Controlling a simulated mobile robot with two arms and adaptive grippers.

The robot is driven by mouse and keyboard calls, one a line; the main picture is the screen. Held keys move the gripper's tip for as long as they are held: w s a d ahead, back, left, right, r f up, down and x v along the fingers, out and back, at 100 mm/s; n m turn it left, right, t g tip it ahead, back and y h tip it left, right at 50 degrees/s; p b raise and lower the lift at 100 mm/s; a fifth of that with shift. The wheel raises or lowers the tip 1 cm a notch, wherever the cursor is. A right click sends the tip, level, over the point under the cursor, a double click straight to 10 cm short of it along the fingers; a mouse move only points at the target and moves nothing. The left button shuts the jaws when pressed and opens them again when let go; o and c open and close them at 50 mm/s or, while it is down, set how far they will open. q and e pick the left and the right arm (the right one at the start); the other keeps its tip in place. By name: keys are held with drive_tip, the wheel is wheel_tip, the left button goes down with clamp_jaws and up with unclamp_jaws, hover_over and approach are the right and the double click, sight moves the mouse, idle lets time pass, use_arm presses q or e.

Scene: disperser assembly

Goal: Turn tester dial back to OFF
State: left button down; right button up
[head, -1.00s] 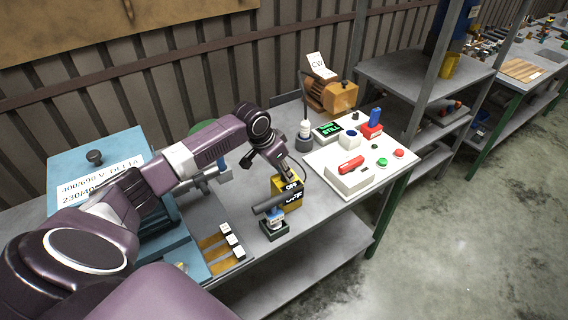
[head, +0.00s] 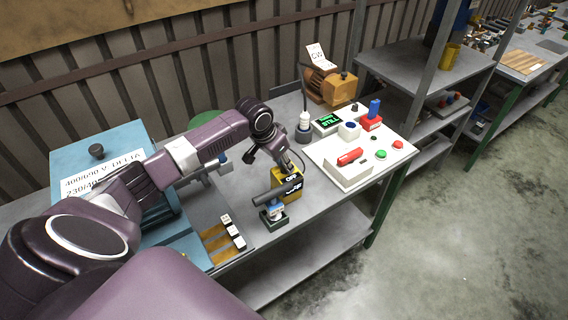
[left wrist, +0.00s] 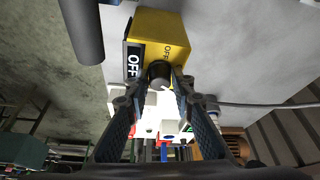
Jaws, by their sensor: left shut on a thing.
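The tester is a yellow box (head: 279,194) on the grey bench, with black OFF labels on its top and front. In the left wrist view the tester (left wrist: 172,24) shows close up, with a black OFF display on one face and OFF printed on the yellow face. A dark round dial (left wrist: 159,71) stands out from that yellow face. My left gripper (left wrist: 158,82) is shut on the dial, one finger on each side. In the head view my left gripper (head: 285,166) comes down onto the tester from above. The dial's pointer is hidden. My right gripper is not in view.
A dark cylinder (head: 277,194) on a small stand is just in front of the tester. A white control panel (head: 347,175) with buttons lies to the right. Weights with white tops (head: 232,232) lie front left. A blue machine (head: 95,165) stands at left.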

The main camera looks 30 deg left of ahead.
use_arm(q)
drive_tip(key=shift+r, duration=0.1)
idle(0.8)
drive_tip(key=c, duration=1.7)
unclamp_jaws()
drive_tip(key=shift+o, duration=0.2)
drive_tip(key=v, duration=1.2)
